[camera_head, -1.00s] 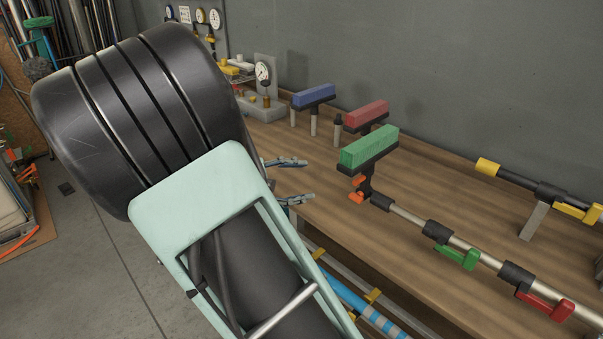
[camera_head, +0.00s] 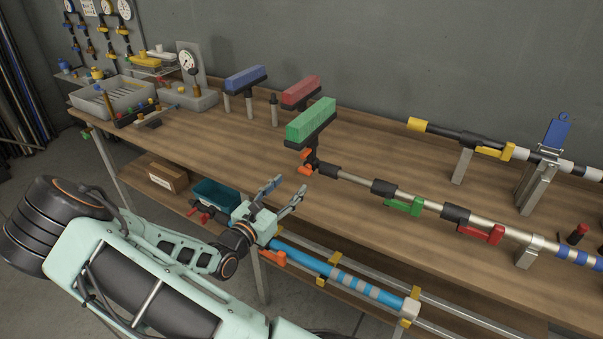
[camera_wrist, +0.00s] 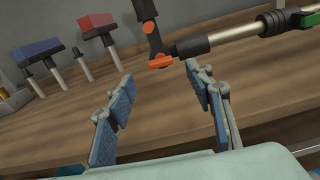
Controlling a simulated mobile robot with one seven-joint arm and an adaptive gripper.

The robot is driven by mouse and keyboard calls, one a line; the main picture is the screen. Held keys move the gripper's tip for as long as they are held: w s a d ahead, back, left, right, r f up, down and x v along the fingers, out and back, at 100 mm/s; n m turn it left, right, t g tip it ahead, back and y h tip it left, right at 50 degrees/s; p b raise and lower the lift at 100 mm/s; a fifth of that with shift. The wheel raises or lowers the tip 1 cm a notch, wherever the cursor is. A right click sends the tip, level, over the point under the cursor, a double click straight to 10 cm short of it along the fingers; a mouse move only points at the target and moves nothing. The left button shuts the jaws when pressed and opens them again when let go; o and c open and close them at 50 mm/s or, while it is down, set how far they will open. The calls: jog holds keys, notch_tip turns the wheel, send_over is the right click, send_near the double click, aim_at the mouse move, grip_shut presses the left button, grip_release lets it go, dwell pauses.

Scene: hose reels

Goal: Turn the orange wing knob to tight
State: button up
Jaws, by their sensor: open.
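The orange wing knob (camera_head: 305,162) sits at the joint below the green brush head, at the left end of a metal pole. It also shows in the wrist view (camera_wrist: 160,61), ahead of my gripper and between the lines of its fingers. My gripper (camera_head: 283,192) is open and empty, over the front edge of the bench, in front of and slightly left of the knob. Its two blue-grey fingers stand wide apart in the wrist view (camera_wrist: 163,90). The fingers are apart from the knob. A second orange piece (camera_head: 272,257) is on the blue pole below the bench top.
The green brush head (camera_head: 311,121) stands above the knob. A green lever (camera_head: 404,206) and a red lever (camera_head: 482,234) are along the same pole. Red (camera_head: 300,92) and blue (camera_head: 245,78) brush heads stand behind. The bench top (camera_head: 200,150) left of the knob is clear.

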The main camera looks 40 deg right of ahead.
aim_at(303, 172)
jog(key=x, duration=0.8)
jog(key=shift+a, duration=0.1)
jog(key=c, duration=1.2)
jog(key=shift+o, duration=0.2)
